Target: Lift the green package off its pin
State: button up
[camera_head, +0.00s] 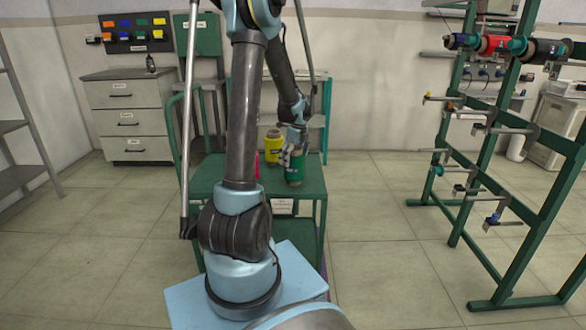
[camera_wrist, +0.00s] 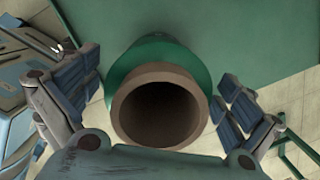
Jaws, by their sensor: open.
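The green package (camera_head: 294,168) stands upright on the green cart's top (camera_head: 225,180), near its right edge. My gripper (camera_head: 293,143) is right above and around its upper end. In the wrist view I look down on the green package (camera_wrist: 195,65), with its brown hollow tube (camera_wrist: 128,130) facing the camera. The fingers of my gripper (camera_wrist: 160,95) are spread on its left and right sides, with gaps between pads and package. No pin shows inside the dark tube.
A yellow package (camera_head: 273,146) stands behind and left of the green one. A red package (camera_head: 257,166) is mostly hidden behind my arm. A green rack (camera_head: 485,190) with spindles stands at right. Drawers (camera_head: 125,118) stand at back left. Floor between cart and rack is clear.

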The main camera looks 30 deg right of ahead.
jog(key=shift+f, duration=0.65)
jog(key=c, duration=1.3)
jog(key=shift+r, duration=0.1)
notch_tip(320, 180, up, 10)
jog(key=shift+f, duration=0.1)
